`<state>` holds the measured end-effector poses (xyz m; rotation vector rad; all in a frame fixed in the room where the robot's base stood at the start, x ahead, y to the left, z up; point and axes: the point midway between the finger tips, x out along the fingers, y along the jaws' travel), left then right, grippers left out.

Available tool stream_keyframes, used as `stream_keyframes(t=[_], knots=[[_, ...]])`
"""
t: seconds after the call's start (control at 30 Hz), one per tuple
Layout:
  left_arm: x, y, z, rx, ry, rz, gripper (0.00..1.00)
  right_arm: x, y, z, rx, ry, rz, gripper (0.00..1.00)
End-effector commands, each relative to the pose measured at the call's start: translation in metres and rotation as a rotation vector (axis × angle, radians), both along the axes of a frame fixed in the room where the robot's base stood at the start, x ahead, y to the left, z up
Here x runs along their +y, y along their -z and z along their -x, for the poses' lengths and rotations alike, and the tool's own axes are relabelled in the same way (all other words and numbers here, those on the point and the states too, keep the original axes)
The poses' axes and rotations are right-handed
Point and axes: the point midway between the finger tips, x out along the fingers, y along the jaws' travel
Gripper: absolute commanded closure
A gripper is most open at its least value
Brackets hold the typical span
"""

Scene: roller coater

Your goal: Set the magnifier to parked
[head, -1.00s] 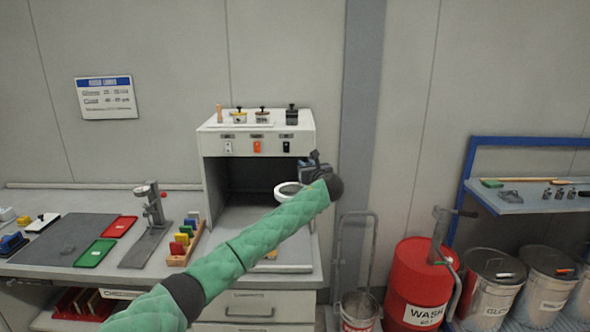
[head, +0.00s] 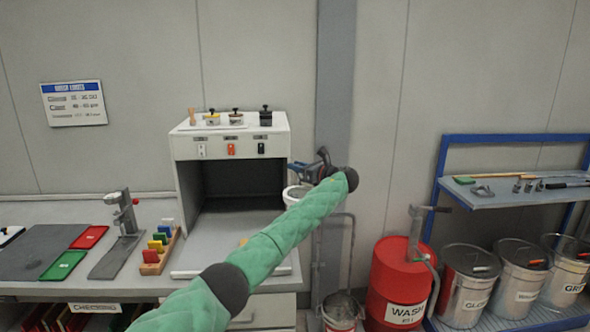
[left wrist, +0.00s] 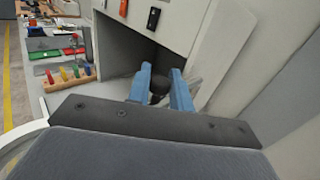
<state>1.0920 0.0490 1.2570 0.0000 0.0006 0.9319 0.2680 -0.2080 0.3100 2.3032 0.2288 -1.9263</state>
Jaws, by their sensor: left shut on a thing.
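The magnifier shows in the head view as a white ring (head: 296,193) at the right front of the open white booth, partly hidden by my green left arm. Part of a white ring also shows at the lower left edge of the left wrist view (left wrist: 17,150). My left gripper (head: 309,171) is beside the booth's right wall, just above and right of the ring. In the left wrist view its blue fingers (left wrist: 161,90) are shut on a small dark knob (left wrist: 158,86). How the knob joins the ring is hidden. My right gripper is not in view.
The white booth (head: 184,160) carries small pots on top and switches on its front. A rack of coloured blocks (head: 160,258), a stand (head: 120,225) and trays are on the bench at left. A red drum (head: 400,280) and blue shelf (head: 500,200) stand at right.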

Motion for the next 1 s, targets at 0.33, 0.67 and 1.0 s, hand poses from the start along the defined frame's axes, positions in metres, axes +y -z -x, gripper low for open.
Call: stream_keyframes(t=[0.33, 0.67, 1.0], knots=[[-0.0028, -0.0038, -0.0004, -0.004, -0.008, 0.000, 1.00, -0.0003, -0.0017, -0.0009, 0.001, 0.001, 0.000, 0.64], [-0.0027, -0.0028, -0.0004, -0.002, -0.007, 0.000, 0.61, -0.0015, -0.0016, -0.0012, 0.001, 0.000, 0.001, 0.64], [-0.0089, 0.0004, 0.0039, -0.001, -0.007, 0.000, 0.61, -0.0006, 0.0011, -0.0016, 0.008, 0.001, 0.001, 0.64]])
